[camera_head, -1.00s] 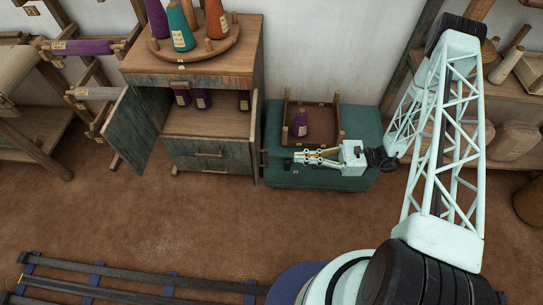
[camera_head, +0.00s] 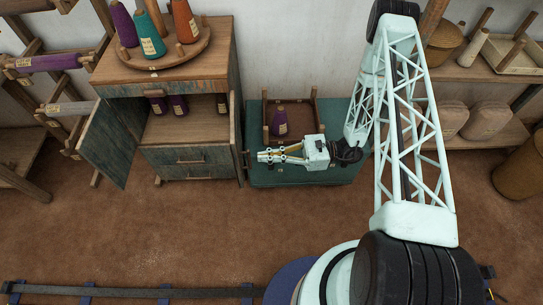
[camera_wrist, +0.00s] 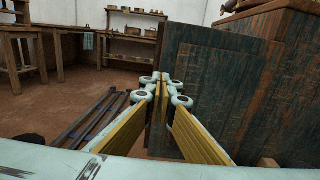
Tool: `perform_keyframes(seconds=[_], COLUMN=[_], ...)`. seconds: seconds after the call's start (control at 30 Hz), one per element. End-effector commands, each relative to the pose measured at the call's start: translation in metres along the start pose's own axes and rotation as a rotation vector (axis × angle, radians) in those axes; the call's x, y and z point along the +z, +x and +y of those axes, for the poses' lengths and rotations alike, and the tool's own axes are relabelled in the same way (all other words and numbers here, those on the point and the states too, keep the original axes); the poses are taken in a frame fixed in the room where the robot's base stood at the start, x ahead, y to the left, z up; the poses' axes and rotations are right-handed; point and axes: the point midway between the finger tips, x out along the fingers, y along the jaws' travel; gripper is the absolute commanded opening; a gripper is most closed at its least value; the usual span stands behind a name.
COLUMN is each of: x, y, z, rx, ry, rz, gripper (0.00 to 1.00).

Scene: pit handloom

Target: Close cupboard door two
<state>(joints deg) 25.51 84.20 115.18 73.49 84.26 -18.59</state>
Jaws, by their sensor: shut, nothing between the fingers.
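The wooden cupboard (camera_head: 168,68) has a left door (camera_head: 110,145) swung wide open to the left. A right door (camera_head: 236,135) also stands open, seen nearly edge-on at the cupboard's right front. I cannot tell by a label which is door two. My gripper (camera_head: 262,156) is shut and empty, just right of the right door, its fingers pointing left towards it. In the wrist view the teal door panel (camera_wrist: 208,72) stands ahead and right of the fingertips (camera_wrist: 162,82). The cupboard's side (camera_wrist: 275,85) is behind it. Whether the fingertips touch the panel is unclear.
A teal chest (camera_head: 300,178) stands right of the cupboard, with a wooden tray (camera_head: 316,112) holding a purple cone (camera_head: 280,122); my gripper is above its front. Several yarn cones stand on the cupboard's round board (camera_head: 184,54). Brown floor (camera_head: 200,225) in front is clear.

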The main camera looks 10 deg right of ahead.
Motion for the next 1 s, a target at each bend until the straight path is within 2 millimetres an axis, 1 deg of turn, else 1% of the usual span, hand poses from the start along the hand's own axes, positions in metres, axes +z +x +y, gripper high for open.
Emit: perform_keyframes(seconds=[0.3,0.6,0.8,1.0], x=[0.0,0.0,0.0,0.0], y=[0.03,0.054,0.064,0.067], z=[0.001,0.0,0.0,0.0], rx=[0.002,0.001,0.0,-0.001], ry=[0.002,0.0,0.0,0.0], rz=[-0.001,0.0,0.0,0.0], gripper=[0.0,0.0,0.0,0.0])
